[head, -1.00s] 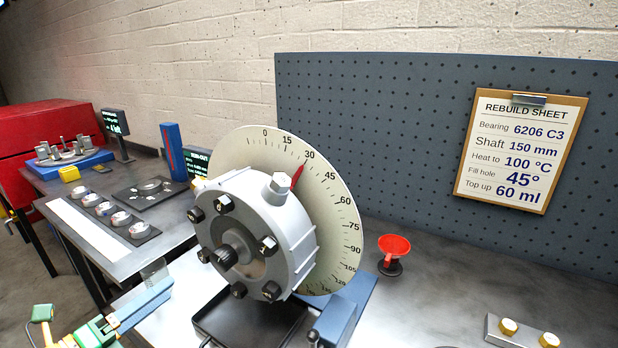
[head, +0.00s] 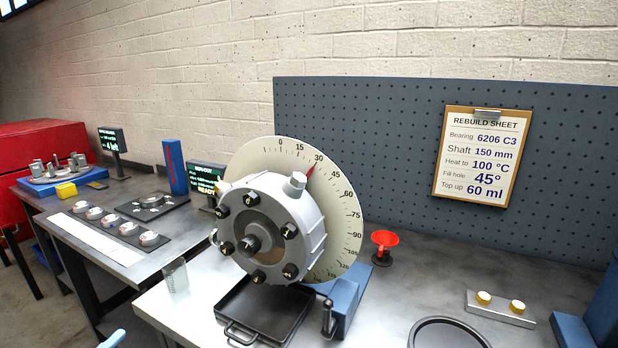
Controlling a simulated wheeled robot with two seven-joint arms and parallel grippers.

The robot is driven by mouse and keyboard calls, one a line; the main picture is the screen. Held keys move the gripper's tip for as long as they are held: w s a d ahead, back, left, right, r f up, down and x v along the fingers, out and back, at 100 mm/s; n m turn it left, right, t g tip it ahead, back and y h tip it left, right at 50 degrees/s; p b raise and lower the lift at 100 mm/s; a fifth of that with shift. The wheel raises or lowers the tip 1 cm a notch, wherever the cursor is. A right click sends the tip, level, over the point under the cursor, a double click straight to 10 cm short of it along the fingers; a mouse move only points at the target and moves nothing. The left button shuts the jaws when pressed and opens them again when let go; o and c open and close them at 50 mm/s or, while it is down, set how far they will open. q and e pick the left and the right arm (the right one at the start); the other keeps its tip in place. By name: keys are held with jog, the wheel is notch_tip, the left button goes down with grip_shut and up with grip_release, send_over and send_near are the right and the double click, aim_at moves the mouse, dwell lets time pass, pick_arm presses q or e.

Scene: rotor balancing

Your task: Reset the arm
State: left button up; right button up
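Neither gripper shows in the head view. A small pale blue piece at the bottom left edge is cut off, and I cannot tell whether it is part of my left arm. The grey bolted housing (head: 268,225) stands on the bench in front of a round degree dial (head: 345,232). The red pointer on the dial sits near 30, beside the hex plug (head: 295,184) on top of the housing. A black drip tray (head: 268,312) lies under the housing. A clear beaker (head: 176,280) stands on the bench to its left.
A red funnel (head: 384,240) stands to the right of the dial. A block with brass knobs (head: 500,306) and a round black dish (head: 447,333) lie at the front right. A side table (head: 88,240) on the left holds several small parts. The rebuild sheet (head: 482,158) hangs on the pegboard.

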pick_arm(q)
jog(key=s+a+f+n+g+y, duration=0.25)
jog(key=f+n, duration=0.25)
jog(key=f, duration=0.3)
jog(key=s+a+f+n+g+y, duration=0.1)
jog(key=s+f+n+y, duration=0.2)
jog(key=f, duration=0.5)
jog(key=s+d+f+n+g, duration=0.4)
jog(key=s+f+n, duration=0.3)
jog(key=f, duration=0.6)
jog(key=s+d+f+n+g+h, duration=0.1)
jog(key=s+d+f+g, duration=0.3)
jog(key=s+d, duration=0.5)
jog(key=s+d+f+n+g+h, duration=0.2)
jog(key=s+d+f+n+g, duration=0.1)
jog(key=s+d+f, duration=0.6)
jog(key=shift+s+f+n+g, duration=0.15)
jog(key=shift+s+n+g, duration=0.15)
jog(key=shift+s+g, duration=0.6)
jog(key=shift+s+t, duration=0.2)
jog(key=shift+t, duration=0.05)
